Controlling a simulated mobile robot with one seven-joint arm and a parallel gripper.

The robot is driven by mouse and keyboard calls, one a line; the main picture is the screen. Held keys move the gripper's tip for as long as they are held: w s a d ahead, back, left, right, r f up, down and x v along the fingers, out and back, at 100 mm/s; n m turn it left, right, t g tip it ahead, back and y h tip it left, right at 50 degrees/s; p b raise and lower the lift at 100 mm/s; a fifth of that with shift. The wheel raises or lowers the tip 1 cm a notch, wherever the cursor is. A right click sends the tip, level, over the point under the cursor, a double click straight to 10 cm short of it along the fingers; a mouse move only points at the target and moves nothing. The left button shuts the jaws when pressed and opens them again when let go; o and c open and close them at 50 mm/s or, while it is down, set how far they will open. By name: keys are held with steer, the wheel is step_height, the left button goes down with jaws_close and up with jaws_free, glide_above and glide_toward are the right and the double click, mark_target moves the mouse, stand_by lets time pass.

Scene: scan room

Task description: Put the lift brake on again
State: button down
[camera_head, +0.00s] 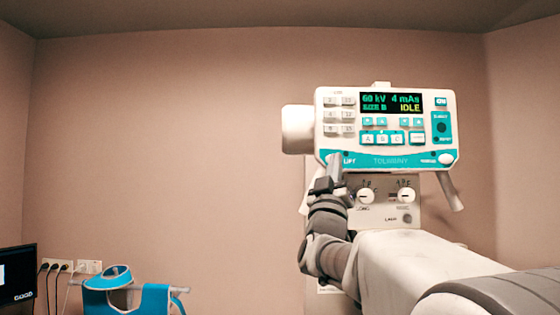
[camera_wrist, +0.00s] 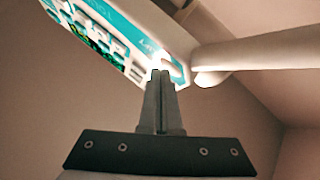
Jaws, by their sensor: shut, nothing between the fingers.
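The white and teal control panel (camera_head: 385,128) faces me in the head view, with a lit display (camera_head: 391,103) reading 60 kV, 4 mAs and IDLE. The word LIFT (camera_head: 349,161) stands at the left end of its lower teal band. My gripper (camera_head: 334,158) is shut and empty, its fingertips at that left end beside the word. The lift brake control itself is hidden behind my fingers there. In the wrist view my shut fingertips (camera_wrist: 160,74) reach the panel's lower edge (camera_wrist: 172,66), by a bright white spot. I cannot tell whether they touch it.
A white knob (camera_head: 446,159) sits at the band's right end. Below hangs a plate with two dials (camera_head: 366,196) and a lamp button. Handles flank the panel; one (camera_head: 450,191) slants down at right. A blue apron (camera_head: 155,300) and a monitor (camera_head: 17,275) stand lower left.

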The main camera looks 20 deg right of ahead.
steer(key=shift+s+f, duration=0.1)
steer(key=shift+s+a+b, duration=0.2)
steer(key=shift+s+b, duration=0.45)
steer(key=shift+b, duration=0.1)
steer(key=shift+s+a+b, duration=0.25)
steer(key=shift+s+b, duration=0.25)
steer(key=shift+s, duration=0.3)
steer(key=shift+s+a+b, duration=0.2)
steer(key=shift+s+b, duration=0.3)
steer(key=shift+s, duration=0.35)
steer(key=shift+s+a+b, duration=0.25)
steer(key=shift+s+b, duration=0.25)
steer(key=shift+s, duration=0.3)
